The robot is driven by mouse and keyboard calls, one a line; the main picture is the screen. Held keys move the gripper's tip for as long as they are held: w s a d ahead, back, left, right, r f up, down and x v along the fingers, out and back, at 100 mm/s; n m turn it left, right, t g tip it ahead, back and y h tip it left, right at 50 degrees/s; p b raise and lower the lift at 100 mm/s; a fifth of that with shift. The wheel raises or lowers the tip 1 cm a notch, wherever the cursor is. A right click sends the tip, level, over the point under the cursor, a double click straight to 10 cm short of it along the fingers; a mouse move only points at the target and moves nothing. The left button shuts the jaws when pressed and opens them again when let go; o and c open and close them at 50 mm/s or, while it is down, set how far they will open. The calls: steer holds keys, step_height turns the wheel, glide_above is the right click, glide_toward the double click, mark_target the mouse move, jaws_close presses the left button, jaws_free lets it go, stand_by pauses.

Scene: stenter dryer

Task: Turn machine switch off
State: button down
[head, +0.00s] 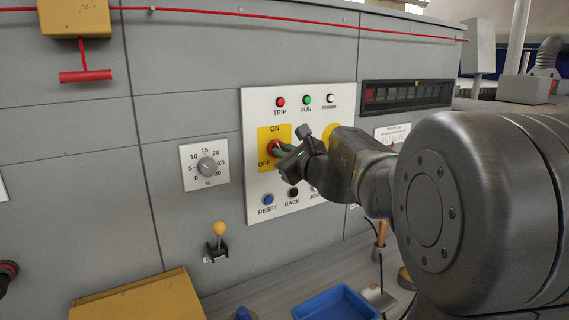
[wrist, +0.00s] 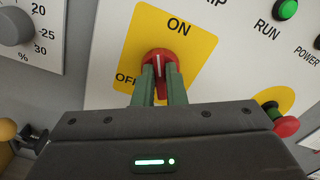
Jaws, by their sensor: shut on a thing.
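The machine switch is a red rotary knob (head: 271,145) on a yellow plate (head: 266,133) marked ON at the top and OFF at the left. It also shows in the wrist view (wrist: 160,56), with a white line on its face. That line points roughly up the picture, a little left of the word ON and well away from OFF. My gripper (head: 280,149) reaches in from the right. In the wrist view its two green fingers (wrist: 161,82) are shut on the knob, one on each side. The fingers hide the knob's lower sides.
TRIP, RUN and POWER lamps (head: 306,99) sit above the switch. A red mushroom button (wrist: 286,126) is close on the right. RESET and BACK buttons (head: 268,199) are below. A percent dial (head: 207,167) is left. A blue tray (head: 335,303) lies below.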

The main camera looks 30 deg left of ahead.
steer(key=shift+s+a+f+n+b, duration=0.1)
steer(key=shift+f+n+b, duration=0.1)
steer(key=shift+n+b, duration=2.75)
steer(key=shift+s+f+n+b, duration=0.1)
steer(key=shift+f+n+b, duration=0.05)
steer(key=shift+n+b, duration=2.75)
steer(key=shift+n+p, duration=0.3)
steer(key=shift+n, duration=0.25)
steer(key=shift+w, duration=0.1)
steer(key=c, duration=1.5)
jaws_free()
steer(key=shift+r, duration=0.1)
steer(key=b+v, duration=0.1)
steer(key=v, duration=1.3)
steer(key=shift+b, duration=0.35)
